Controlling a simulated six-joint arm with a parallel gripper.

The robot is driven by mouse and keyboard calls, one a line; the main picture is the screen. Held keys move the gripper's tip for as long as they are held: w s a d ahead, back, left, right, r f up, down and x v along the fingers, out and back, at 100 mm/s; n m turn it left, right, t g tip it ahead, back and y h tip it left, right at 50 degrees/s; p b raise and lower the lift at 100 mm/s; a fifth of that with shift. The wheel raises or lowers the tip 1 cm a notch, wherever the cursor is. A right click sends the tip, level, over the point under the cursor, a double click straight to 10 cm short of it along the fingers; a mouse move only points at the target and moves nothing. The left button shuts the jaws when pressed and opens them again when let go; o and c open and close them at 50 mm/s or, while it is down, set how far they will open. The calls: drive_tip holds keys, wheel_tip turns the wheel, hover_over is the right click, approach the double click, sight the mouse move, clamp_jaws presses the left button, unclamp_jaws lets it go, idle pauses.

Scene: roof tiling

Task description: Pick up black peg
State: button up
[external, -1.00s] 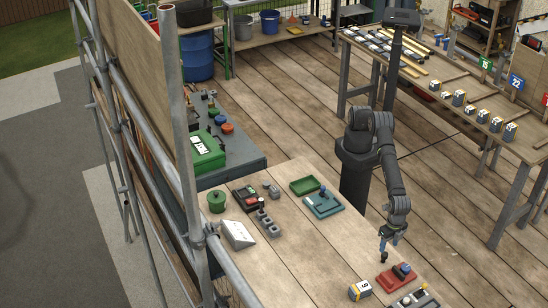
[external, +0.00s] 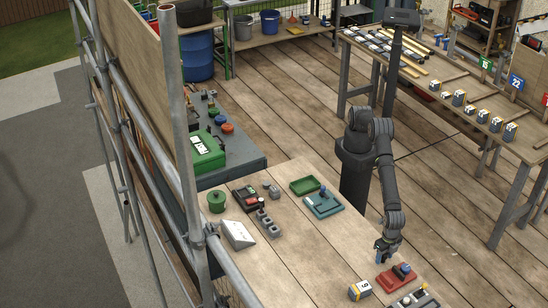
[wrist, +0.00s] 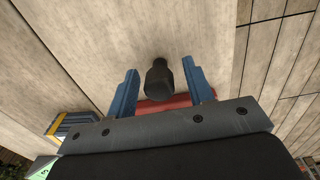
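The black peg (wrist: 159,76) shows in the wrist view between the two blue fingers of my gripper (wrist: 161,88), with a gap on each side. My gripper is open and does not touch the peg in that view. In the external view my gripper (external: 383,253) is low over the near part of the wooden bench, just left of and behind a red fixture. The peg is mostly hidden there by the fingers.
The red fixture (external: 390,280) with a blue knob is close to my gripper; a numbered block (external: 360,291) and a dark tray (external: 415,300) are nearby. A teal fixture (external: 323,205) and a green tray (external: 304,185) lie farther back. The bench middle (external: 310,250) is clear.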

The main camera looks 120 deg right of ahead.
drive_tip(key=c, duration=0.8)
drive_tip(key=shift+r, duration=0.1)
